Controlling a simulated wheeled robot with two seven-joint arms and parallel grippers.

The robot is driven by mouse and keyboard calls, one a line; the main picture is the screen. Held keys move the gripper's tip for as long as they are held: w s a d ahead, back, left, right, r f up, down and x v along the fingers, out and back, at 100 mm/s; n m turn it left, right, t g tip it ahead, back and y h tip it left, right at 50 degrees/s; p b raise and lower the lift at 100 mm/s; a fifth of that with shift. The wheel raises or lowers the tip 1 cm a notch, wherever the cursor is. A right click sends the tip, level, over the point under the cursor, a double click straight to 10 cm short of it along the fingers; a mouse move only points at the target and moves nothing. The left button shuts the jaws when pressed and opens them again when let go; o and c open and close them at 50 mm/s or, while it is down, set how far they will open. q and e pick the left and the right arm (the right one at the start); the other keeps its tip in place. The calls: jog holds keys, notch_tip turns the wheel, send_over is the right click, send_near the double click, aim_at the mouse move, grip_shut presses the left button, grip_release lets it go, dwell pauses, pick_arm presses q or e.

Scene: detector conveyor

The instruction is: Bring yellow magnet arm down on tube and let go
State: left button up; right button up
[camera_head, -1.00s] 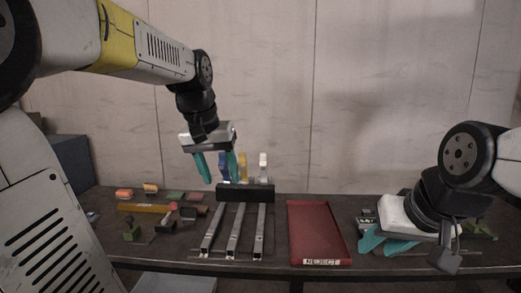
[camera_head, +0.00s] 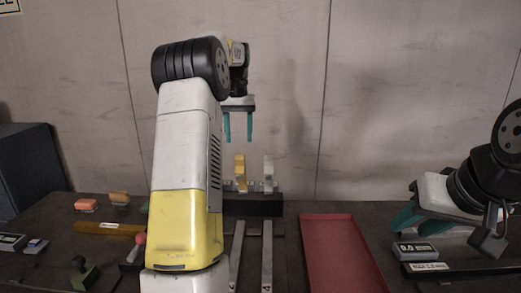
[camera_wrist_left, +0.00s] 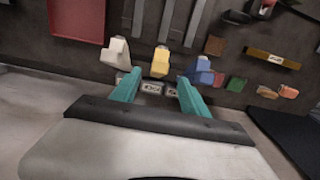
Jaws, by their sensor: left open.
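The yellow magnet arm (camera_head: 240,172) stands upright at the black block (camera_head: 252,205), left of a white one (camera_head: 268,172). In the left wrist view the yellow arm (camera_wrist_left: 160,64) shows between the white (camera_wrist_left: 115,50) and blue (camera_wrist_left: 203,72) ones. My left gripper (camera_head: 238,138) is open and empty, above the yellow arm and apart from it. In the left wrist view its fingers (camera_wrist_left: 156,80) frame the yellow arm. Long silver rails (camera_head: 267,255) run forward from the block; I cannot make out a separate tube. My right gripper (camera_head: 405,220) is low at the right, fingers partly hidden.
A red tray (camera_head: 340,255) lies right of the rails. A small display box (camera_head: 414,252) sits near my right gripper. Orange blocks (camera_head: 86,204), a brown bar (camera_head: 108,228) and a green stamp-like object (camera_head: 83,272) lie at the left. My left arm hides part of the table.

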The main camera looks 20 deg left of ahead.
pick_arm(q)
jog(key=shift+w+a+f, duration=0.15)
jog(key=shift+w, duration=0.25)
jog(key=shift+f, duration=0.25)
send_over(241, 177)
jog(key=w+a, duration=0.2)
jog(key=w, duration=0.2)
jog(key=f, duration=0.7)
jog(key=shift+s+d+f, duration=0.1)
jog(key=shift+s+d, duration=0.05)
jog(key=shift+s, duration=0.05)
